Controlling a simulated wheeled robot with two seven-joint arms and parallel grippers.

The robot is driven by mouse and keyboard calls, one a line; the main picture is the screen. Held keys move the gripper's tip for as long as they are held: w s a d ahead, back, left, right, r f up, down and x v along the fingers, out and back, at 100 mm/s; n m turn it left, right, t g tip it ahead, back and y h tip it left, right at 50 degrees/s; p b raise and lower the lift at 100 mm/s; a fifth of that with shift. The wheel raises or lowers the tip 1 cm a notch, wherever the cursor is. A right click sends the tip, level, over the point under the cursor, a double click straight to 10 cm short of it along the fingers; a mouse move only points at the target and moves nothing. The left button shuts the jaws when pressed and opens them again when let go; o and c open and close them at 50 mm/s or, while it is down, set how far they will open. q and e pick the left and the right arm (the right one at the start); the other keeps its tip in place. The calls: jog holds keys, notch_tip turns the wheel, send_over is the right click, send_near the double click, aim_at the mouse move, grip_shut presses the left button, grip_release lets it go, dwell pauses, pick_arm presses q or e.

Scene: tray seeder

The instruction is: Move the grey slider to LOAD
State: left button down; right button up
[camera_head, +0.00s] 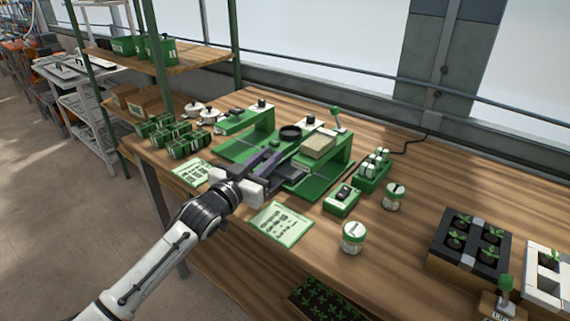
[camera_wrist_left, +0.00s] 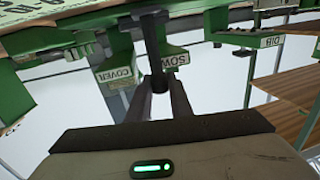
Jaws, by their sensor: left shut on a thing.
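The green tray seeder (camera_head: 237,150) stands on the wooden bench, with a black round part and a beige block on it. My left gripper (camera_head: 262,168) reaches in at its front edge. In the left wrist view the two dark fingers (camera_wrist_left: 160,92) are shut on the end of a dark grey bar (camera_wrist_left: 155,38), which appears to be the slider's handle. The seeder's labels COVER (camera_wrist_left: 119,75), SOW (camera_wrist_left: 174,60) and DIB (camera_wrist_left: 271,42) are readable there, upside down. SOW is closest to the bar. I cannot make out a LOAD label. My right gripper is out of view.
Printed cards (camera_head: 280,223) lie in front of the seeder. A green switch box (camera_head: 342,201) and jars (camera_head: 353,237) stand to its right. Small green boxes (camera_head: 184,145) stand to its left. A black seedling tray (camera_head: 470,240) is at the far right. The bench between is mostly clear.

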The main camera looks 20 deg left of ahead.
pick_arm(q)
jog(key=w+a+b, duration=0.1)
jog(key=w+a, duration=0.3)
jog(key=a, duration=0.8)
jog(key=shift+w+a, duration=0.3)
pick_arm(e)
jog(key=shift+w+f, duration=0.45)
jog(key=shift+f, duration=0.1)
pick_arm(q)
jog(key=c, duration=1.6)
grip_release()
jog(key=shift+s, duration=0.1)
jog(key=s, duration=0.3)
jog(key=s+a, duration=0.1)
jog(key=s, duration=0.6)
jog(key=shift+a, duration=0.4)
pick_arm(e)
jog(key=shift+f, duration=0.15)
